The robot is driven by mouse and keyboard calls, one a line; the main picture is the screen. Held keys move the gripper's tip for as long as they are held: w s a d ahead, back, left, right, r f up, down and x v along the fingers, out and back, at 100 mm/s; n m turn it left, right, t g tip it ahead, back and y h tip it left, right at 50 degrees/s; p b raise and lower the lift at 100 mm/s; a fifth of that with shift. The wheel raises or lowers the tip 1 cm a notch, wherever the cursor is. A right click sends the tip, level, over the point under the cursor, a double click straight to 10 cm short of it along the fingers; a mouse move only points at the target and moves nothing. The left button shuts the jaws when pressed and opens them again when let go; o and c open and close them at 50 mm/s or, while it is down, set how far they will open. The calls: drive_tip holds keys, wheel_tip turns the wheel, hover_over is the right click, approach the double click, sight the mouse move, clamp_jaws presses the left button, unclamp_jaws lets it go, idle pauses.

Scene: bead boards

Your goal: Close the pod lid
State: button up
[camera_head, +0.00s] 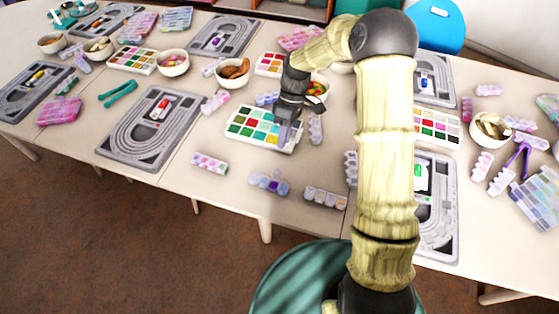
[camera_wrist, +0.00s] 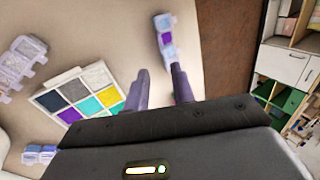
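Several small pods, strips of lidded compartments, lie on the table. Three are in a loose row near the front edge: a pink-lilac pod (camera_head: 210,163), a purple-blue pod (camera_head: 270,183) and a pale pod with brownish contents (camera_head: 326,197). I cannot tell which lid is raised. My gripper (camera_head: 285,134) hangs over the right part of a colour tray (camera_head: 236,133), back from this row. In the wrist view my gripper (camera_wrist: 160,86) has its two fingers apart with nothing between them. A pod with white, violet and blue compartments (camera_wrist: 165,36) lies beyond the right fingertip.
Grey bead boards (camera_head: 127,146), bowls (camera_head: 173,63) and more pods crowd the table. A pod (camera_head: 316,129) lies right of the gripper. My arm hides part of the right board (camera_head: 440,235). The strip along the front edge is mostly bare.

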sight(277, 171)
drive_tip(key=x, duration=0.8)
drive_tip(key=shift+f, duration=0.15)
drive_tip(key=shift+s+a+f, duration=0.15)
drive_tip(key=shift+s+f, duration=0.1)
drive_tip(key=shift+w, duration=0.1)
clamp_jaws()
